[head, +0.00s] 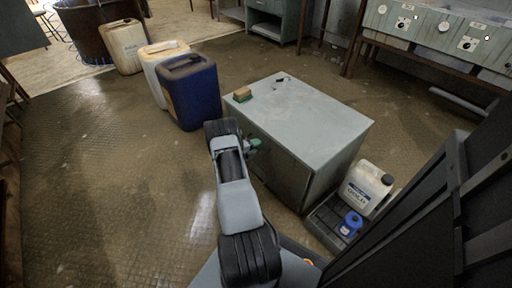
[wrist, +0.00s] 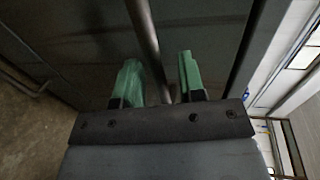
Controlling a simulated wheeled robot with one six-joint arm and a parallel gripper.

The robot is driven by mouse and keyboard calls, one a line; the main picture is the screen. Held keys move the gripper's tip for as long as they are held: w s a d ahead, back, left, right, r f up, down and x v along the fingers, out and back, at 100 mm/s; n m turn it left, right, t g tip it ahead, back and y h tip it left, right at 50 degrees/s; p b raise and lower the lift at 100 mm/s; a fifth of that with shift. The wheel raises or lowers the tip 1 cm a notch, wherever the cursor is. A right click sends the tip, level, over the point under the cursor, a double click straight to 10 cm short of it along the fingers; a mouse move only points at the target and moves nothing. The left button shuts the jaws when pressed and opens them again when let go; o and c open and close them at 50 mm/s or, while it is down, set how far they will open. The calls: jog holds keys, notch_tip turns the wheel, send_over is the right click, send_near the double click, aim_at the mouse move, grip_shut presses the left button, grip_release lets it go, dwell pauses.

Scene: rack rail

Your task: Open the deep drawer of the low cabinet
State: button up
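The low cabinet (head: 310,115) is a grey-green box in the middle of the head view, and my arm reaches to its left-facing front. My gripper (head: 250,148) is partly hidden by my arm there. In the wrist view, my gripper (wrist: 162,78) has its two green fingers apart. A round metal bar handle (wrist: 144,28) runs between them, with a gap showing on both sides. Behind the bar is a dark panel (wrist: 200,38), the front face. I cannot tell from these views whether this panel is the deep drawer. No drawer shows pulled out.
A sponge (head: 242,95) and a small dark item (head: 283,79) lie on the cabinet top. A blue jerrycan (head: 190,95) and pale ones stand beyond the front. A white canister (head: 366,187) and blue-capped bottle (head: 350,224) sit in a tray at right. The floor left is clear.

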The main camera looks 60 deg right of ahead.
dwell(0.3)
grip_shut()
dwell(0.3)
